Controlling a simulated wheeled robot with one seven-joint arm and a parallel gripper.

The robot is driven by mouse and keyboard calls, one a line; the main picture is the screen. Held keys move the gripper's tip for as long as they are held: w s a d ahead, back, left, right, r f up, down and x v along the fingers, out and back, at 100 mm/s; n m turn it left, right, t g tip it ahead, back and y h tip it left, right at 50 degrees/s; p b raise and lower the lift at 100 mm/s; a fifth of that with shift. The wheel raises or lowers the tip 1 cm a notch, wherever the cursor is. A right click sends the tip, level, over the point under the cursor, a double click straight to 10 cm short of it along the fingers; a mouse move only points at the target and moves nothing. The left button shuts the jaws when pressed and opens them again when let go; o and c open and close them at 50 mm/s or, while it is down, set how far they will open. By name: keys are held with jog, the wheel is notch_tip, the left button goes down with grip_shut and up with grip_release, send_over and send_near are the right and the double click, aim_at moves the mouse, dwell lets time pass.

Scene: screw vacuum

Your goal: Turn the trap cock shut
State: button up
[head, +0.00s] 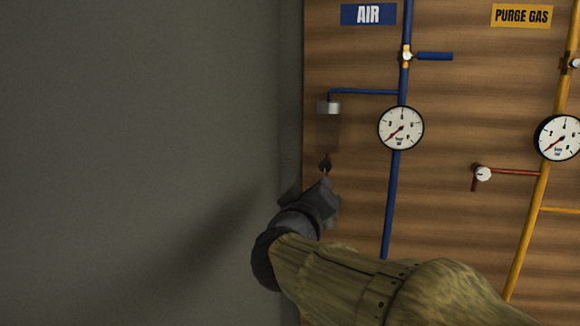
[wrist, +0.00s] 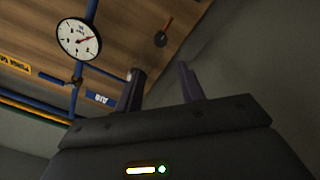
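The trap hangs from the blue air line on the wooden board. Its metal cap (head: 330,107) shows in the head view, with a clear or dim bowl below it. At its lower end is a small dark cock (head: 325,162) with a reddish part, its handle direction too small to tell. My gripper (head: 325,184) is just below the cock and partly covers the area. In the wrist view the fingers of my gripper (wrist: 162,82) stand apart with nothing between them. A dark round piece (wrist: 161,39), apparently the trap's lower end, shows beyond the fingertips.
An air gauge (head: 401,128) and blue pipe (head: 392,205) are right of the trap. A blue lever valve (head: 434,56) is above. A bare grey wall (head: 140,130) fills the left.

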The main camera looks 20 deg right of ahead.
aim_at(325, 168)
jog(key=shift+w, duration=0.1)
jog(key=p+x, duration=0.3)
jog(key=x, duration=1.4)
jog(key=shift+d, duration=0.15)
jog(key=c, duration=0.7)
